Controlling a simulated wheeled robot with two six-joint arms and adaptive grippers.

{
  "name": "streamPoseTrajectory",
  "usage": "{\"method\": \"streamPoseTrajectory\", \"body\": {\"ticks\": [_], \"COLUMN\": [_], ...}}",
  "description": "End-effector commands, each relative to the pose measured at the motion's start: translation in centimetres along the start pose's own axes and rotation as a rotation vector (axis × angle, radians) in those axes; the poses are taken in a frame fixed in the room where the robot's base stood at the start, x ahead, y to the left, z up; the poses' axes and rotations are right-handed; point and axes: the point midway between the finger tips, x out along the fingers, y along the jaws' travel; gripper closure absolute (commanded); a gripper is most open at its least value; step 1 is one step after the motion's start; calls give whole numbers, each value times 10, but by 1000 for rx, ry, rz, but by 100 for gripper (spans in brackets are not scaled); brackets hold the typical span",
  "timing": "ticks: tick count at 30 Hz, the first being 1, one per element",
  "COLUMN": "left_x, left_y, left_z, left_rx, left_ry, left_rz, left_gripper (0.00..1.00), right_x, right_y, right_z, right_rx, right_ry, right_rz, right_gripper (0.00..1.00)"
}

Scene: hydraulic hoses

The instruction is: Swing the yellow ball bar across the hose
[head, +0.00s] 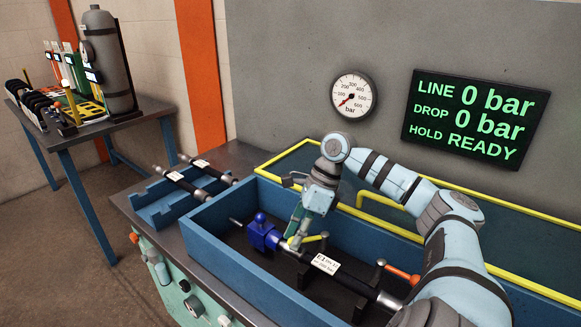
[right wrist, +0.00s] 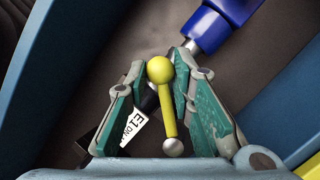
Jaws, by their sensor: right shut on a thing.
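The yellow ball bar (right wrist: 168,110) has a yellow ball at one end and a pale metal ball at the other. It also shows in the head view (head: 314,238), near the blue fitting (head: 263,233). My right gripper (head: 297,236) is down in the blue trough, shut on the bar. The black hose (head: 347,278), with a white E1 tag (head: 325,263), runs from the blue fitting toward the lower right. My left gripper is not in view.
The blue trough (head: 213,247) has raised walls around the hose. An orange-red handle (head: 402,273) stands near the hose's right end. A yellow-edged guard frame (head: 395,228) stands behind. The gauge (head: 353,95) and display (head: 474,119) read 0 bar; the display also says READY.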

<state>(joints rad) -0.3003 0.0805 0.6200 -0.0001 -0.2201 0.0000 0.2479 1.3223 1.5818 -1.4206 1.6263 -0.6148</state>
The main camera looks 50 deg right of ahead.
Motion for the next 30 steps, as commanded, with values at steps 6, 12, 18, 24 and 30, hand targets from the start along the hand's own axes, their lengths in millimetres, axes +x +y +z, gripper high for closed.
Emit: {"method": "streamPoseTrajectory", "body": {"ticks": [6, 12, 18, 24, 30], "left_x": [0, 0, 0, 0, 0], "left_y": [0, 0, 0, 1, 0], "left_z": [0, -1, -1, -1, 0], "left_rx": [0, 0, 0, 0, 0], "left_ry": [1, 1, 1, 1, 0], "left_rz": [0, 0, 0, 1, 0], "left_gripper": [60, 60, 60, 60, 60], "right_x": [0, 0, 0, 0, -1], "right_y": [2, 3, 3, 2, 2], "right_z": [-4, -4, -4, -3, -3], "right_rx": [-24, -27, -27, -28, -28], "right_ry": [8, 9, 10, 9, 8], "right_rz": [14, 15, 14, 13, 13], "right_gripper": [100, 100, 73, 58, 58]}}
